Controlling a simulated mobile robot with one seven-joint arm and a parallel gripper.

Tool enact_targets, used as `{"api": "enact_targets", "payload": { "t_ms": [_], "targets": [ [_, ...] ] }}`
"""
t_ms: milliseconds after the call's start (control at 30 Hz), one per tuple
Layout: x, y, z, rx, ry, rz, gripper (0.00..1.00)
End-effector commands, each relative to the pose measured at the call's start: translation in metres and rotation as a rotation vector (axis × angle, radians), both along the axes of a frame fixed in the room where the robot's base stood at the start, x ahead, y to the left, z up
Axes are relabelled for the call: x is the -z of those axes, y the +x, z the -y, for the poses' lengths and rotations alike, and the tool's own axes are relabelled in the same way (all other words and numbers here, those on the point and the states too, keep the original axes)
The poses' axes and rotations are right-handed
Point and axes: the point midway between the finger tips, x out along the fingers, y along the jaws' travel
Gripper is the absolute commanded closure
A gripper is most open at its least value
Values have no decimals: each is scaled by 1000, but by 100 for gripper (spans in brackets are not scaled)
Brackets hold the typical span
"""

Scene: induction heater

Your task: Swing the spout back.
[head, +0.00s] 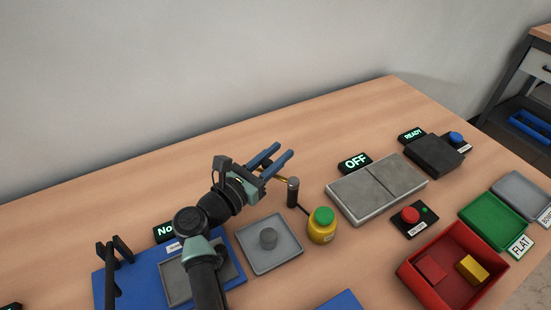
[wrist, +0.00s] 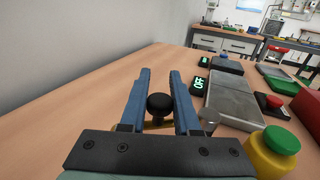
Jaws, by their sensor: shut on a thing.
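The spout is a thin brass-coloured arm (head: 281,180) reaching left from a grey upright post (head: 293,192) at mid-table. Its black round knob (wrist: 160,104) sits between the two blue fingers of my gripper (wrist: 160,73) in the wrist view, well inside the fingertips. My gripper (head: 281,154) is shut on this knob, left of the post and above the table. In the head view the fingers mostly hide the knob. The post also shows in the wrist view (wrist: 208,121), right of the right finger.
A yellow jar with a green top (head: 322,226) stands just in front of the post. A grey tray with a small cylinder (head: 268,256) lies front left. A grey plate unit (head: 372,190) with an OFF sign (head: 355,163) is at right. The table behind my gripper is clear.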

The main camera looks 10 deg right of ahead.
Motion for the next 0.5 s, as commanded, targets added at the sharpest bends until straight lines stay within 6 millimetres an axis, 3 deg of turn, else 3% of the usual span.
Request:
{"api": "enact_targets", "payload": {
  "t_ms": [333,367,500],
  "targets": [
    [-1,0,1,2,1,2,100],
    [-1,0,1,2,1,2,65],
    [-1,0,1,2,1,2,41]
  ]
}}
